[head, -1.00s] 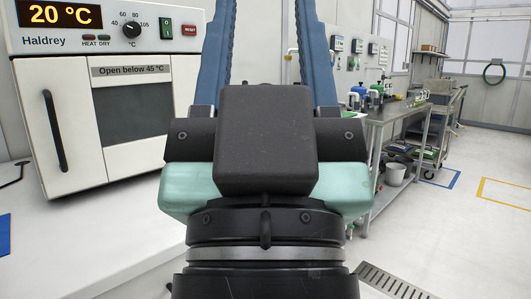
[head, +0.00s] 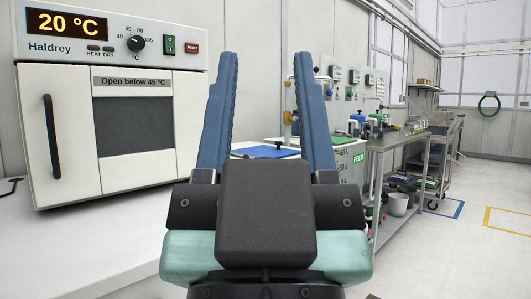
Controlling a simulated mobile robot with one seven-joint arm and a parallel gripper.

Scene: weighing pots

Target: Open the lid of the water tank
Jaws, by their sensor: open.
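My gripper (head: 266,58) fills the middle of the head view, with its two blue fingers pointing up and spread wide apart. It is open and nothing is between the fingers at close range. Behind it, lower right of the fingers, stands a white tank (head: 348,178) with a green FEED label and litre marks. A flat blue panel (head: 262,152) with a small dark knob shows between the fingers, beside the tank's top. I cannot tell whether it is the tank's lid. My gripper hides much of this area and is apart from the tank.
A white Haldrey oven (head: 187,100) reading 20 °C stands shut on a white bench (head: 90,235) at left. A metal table (head: 385,145) with bottles stands right of the tank, a grey bucket (head: 398,204) below it. The floor at far right is clear.

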